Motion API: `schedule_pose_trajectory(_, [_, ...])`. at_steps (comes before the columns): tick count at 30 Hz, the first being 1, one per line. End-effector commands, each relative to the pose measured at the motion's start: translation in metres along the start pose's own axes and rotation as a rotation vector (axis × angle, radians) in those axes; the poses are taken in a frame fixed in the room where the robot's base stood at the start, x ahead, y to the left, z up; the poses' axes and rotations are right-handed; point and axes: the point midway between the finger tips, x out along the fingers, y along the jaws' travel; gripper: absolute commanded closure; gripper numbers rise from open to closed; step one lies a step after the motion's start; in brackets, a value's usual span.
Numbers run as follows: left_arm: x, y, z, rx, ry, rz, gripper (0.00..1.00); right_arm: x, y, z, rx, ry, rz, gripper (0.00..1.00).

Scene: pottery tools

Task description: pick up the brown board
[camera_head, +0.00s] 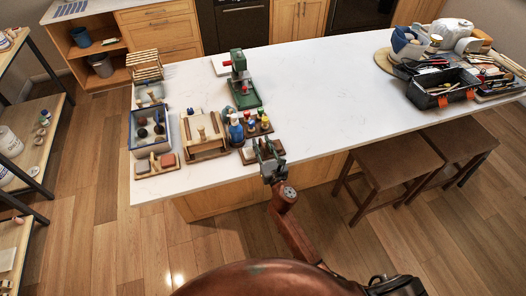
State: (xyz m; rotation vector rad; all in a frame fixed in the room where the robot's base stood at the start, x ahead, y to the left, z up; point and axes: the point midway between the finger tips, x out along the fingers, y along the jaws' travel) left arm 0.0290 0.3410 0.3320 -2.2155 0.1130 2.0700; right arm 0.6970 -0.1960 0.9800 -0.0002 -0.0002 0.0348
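Several brown wooden pieces lie at the left of the white table, and I cannot tell for sure which one is the brown board. A flat tan board (144,174) at the table's front left corner bears small blocks. A brown wooden rack (249,155) with small bottles stands to its right, partly hidden by my gripper. My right gripper (267,146) is at the table's front edge, right in front of this rack. Its two fingers look spread, with nothing clearly held between them; I cannot tell whether they touch the rack. My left gripper is not in view.
A blue-rimmed tray (132,139), a wooden box (205,154) and a green press (240,72) crowd the left side. A black toolbox (442,98) stands at the right. The table's middle (325,90) is clear. Two brown stools (395,160) stand in front.

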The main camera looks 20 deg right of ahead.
Motion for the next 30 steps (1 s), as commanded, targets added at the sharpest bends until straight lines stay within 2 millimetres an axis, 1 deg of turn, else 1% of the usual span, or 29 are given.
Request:
schedule_pose_trajectory(1, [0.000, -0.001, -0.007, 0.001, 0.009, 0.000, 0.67, 0.000, 0.000, 0.000, 0.000, 0.000, -0.001, 0.74])
schedule_pose_trajectory(5, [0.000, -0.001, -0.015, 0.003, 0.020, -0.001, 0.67, 0.000, -0.001, 0.000, 0.000, 0.000, -0.001, 0.83])
schedule_pose_trajectory(12, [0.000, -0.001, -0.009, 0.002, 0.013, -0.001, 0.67, -0.001, -0.001, 0.000, 0.000, 0.000, -0.001, 1.00])
schedule_pose_trajectory(19, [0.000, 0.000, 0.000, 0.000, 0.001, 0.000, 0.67, -0.001, -0.001, 0.000, 0.000, 0.000, -0.001, 1.00])
schedule_pose_trajectory(30, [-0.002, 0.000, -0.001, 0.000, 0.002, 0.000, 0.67, 0.000, -0.001, 0.005, -0.001, -0.003, 0.000, 1.00])
